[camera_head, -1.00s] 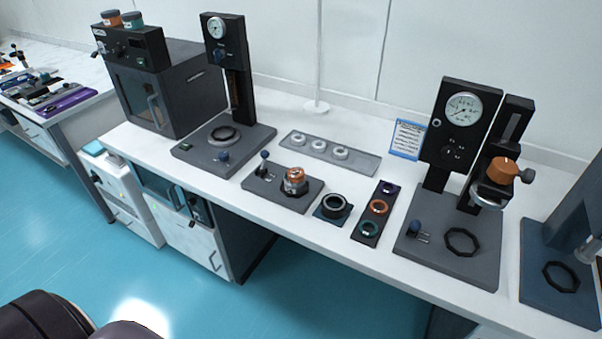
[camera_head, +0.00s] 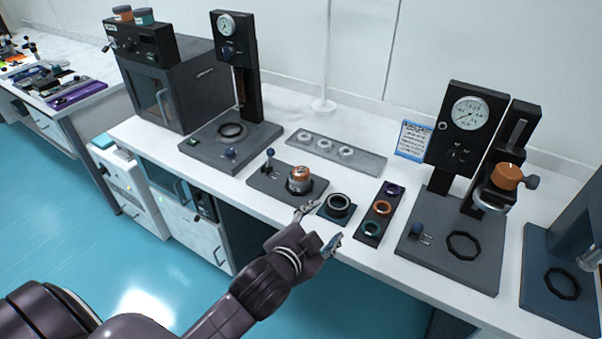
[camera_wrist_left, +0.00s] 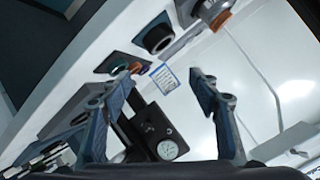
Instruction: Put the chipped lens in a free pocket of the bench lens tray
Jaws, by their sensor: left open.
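I cannot tell which piece is the chipped lens. A long grey tray (camera_head: 365,160) with several pale round pieces lies at the back of the bench. A narrow dark tray (camera_head: 370,227) holds a purple ring (camera_head: 394,190), an orange ring (camera_head: 382,207) and a green ring (camera_head: 372,229). I cannot tell which is the bench lens tray. A black ring (camera_head: 338,204) sits on a small dark-blue base; it also shows in the left wrist view (camera_wrist_left: 158,40). My left gripper (camera_head: 321,226) is open and empty at the bench's front edge, before that ring. My right gripper is out of view.
A fixture with an orange-topped metal piece (camera_head: 299,178) stands left of the black ring. A gauge stand (camera_head: 455,150) with an orange knob (camera_head: 506,175) stands right, another gauge stand (camera_head: 235,65) left, beside a dark oven (camera_head: 180,85). A blue-edged card (camera_head: 413,140) stands behind.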

